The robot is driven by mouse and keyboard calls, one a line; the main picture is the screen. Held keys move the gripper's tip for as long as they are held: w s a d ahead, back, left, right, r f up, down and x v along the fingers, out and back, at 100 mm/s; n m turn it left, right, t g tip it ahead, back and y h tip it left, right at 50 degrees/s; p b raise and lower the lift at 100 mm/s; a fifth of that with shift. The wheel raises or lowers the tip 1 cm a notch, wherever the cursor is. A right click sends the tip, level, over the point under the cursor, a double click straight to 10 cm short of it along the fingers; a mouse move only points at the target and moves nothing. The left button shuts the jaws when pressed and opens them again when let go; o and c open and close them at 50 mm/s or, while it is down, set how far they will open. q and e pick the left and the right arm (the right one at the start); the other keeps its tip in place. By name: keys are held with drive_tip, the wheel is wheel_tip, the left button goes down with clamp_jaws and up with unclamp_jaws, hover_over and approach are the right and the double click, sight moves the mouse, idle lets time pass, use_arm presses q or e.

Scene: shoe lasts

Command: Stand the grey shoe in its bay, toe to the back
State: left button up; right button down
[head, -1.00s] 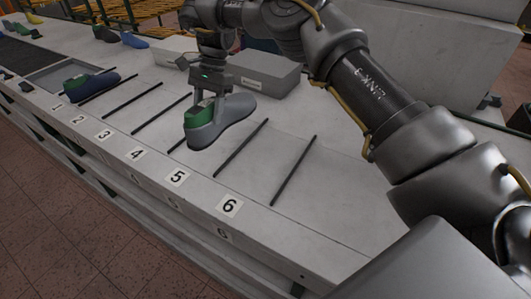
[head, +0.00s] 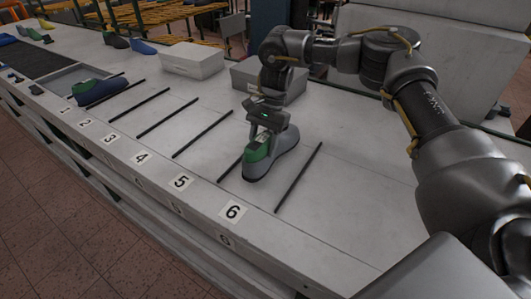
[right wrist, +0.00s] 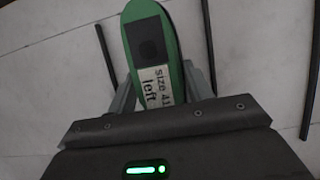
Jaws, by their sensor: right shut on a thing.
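The grey shoe (head: 274,161) with a green last (head: 257,151) in it is in my right gripper (head: 265,132), at bay 6 of the counter. Its heel faces the front edge and its toe points to the back. It hides part of the bay's left divider bar (head: 229,169); the right bar (head: 299,177) is clear of it. I cannot tell whether its sole touches the counter. In the right wrist view, the jaws (right wrist: 160,95) are shut on the green last (right wrist: 186,50), whose label reads "size 41 left". My left gripper is not in view.
Number 6 (head: 233,211) marks the front edge. Bays 3 to 5 look empty. A blue shoe (head: 101,91) with a green last lies at the far-left bays. A white box (head: 192,60) and a grey box (head: 268,80) stand behind the bays.

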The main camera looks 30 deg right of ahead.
drive_tip(key=shift+s+d+f+p, duration=0.15)
drive_tip(key=shift+f+p, duration=0.3)
drive_tip(key=shift+f, duration=0.25)
drive_tip(key=shift+s+d+f+p, duration=0.15)
drive_tip(key=shift+f+p, duration=0.3)
drive_tip(key=shift+f, duration=0.75)
drive_tip(key=shift+a, duration=0.1)
drive_tip(key=c, duration=0.6)
unclamp_jaws()
drive_tip(key=shift+w+d+r, duration=0.15)
drive_tip(key=shift+d+r, duration=0.05)
drive_tip(key=shift+r, duration=0.15)
drive_tip(key=b+v, duration=0.1)
drive_tip(key=v, duration=0.9)
drive_tip(key=shift+w+d+r, duration=0.1)
drive_tip(key=shift+d+r, duration=0.1)
drive_tip(key=shift+r, duration=0.35)
